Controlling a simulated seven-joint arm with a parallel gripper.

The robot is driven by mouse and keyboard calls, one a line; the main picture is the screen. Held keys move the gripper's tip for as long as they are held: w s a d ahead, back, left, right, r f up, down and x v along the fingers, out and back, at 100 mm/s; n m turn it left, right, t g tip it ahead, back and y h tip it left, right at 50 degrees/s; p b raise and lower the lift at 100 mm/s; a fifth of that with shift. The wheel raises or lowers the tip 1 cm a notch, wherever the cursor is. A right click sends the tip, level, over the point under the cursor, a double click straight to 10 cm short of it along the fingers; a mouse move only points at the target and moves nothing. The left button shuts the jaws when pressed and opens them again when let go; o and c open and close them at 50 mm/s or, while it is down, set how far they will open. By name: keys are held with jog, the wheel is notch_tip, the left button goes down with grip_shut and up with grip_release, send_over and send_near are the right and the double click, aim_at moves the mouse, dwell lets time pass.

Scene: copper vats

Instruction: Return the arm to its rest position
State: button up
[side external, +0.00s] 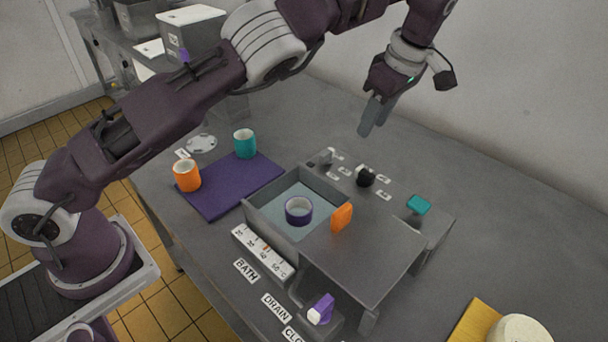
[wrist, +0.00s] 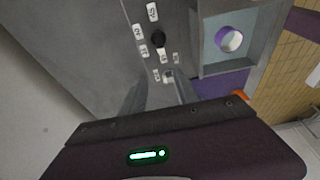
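My gripper (side external: 374,118) hangs in the air above the back of the grey bath unit, clear of everything on the table. In the wrist view the two fingers (wrist: 160,92) stand apart with nothing held between them. The arm reaches across the scene from its base at the left.
A grey basin (side external: 262,218) holds a purple ring (side external: 298,211); an orange tab (side external: 341,218) stands at its edge. Orange (side external: 187,176) and teal (side external: 245,144) cups stand on a purple mat (side external: 222,203). A black knob (side external: 365,177) and teal handle (side external: 419,204) lie below my gripper.

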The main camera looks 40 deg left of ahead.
jog(key=s+a+r+m+t+h, duration=0.1)
jog(key=s+a+r+h, duration=0.1)
jog(key=a+r, duration=0.25)
jog(key=s+a+r+m+h, duration=0.1)
jog(key=s+a+r, duration=0.2)
jog(key=r, duration=0.3)
jog(key=s+a+r+m+t+h, duration=0.1)
jog(key=s+a+r+m+h, duration=0.25)
jog(key=s, duration=0.65)
jog(key=s+f+m+t+y, duration=0.1)
jog(key=s+f+m, duration=0.1)
jog(key=s+m, duration=0.4)
jog(key=s+d+f+m+t+y, duration=0.1)
jog(key=s+m, duration=0.5)
jog(key=s, duration=0.9)
notch_tip(320, 180, down, 2)
jog(key=shift+f+t+y, duration=0.25)
jog(key=shift+t+y, duration=0.4)
jog(key=shift+t, duration=0.15)
